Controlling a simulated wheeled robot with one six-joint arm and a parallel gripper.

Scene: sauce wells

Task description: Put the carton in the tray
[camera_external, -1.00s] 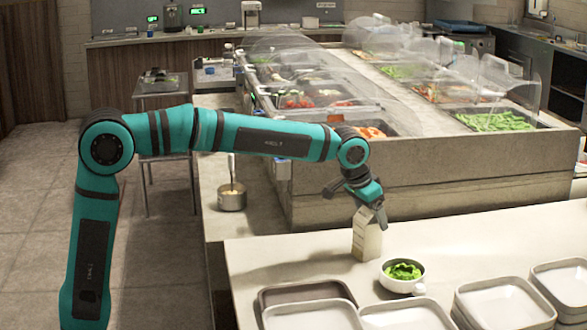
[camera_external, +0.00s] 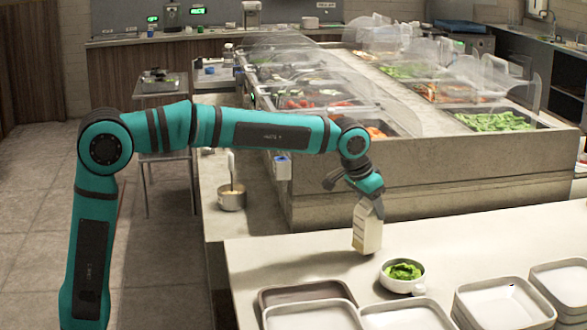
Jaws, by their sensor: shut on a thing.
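The carton (camera_external: 367,234) is a pale, beige-white box in the middle right of the external view, at the counter's back part. My gripper (camera_external: 370,205) is shut on its top from above, hiding the top. The carton leans slightly and seems to be just above the counter. Several trays stand at the counter's front: a dark-rimmed one (camera_external: 268,297) at the left, a white one (camera_external: 312,314) before it, and more white trays (camera_external: 500,300) to the right. I cannot tell which of them is the task's tray.
A white bowl of green food (camera_external: 402,284) stands between the carton and the trays. The counter (camera_external: 270,255) is clear to the left of the carton. A salad bar (camera_external: 440,180) with clear covers rises behind it. A metal pot (camera_external: 231,198) stands at the left.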

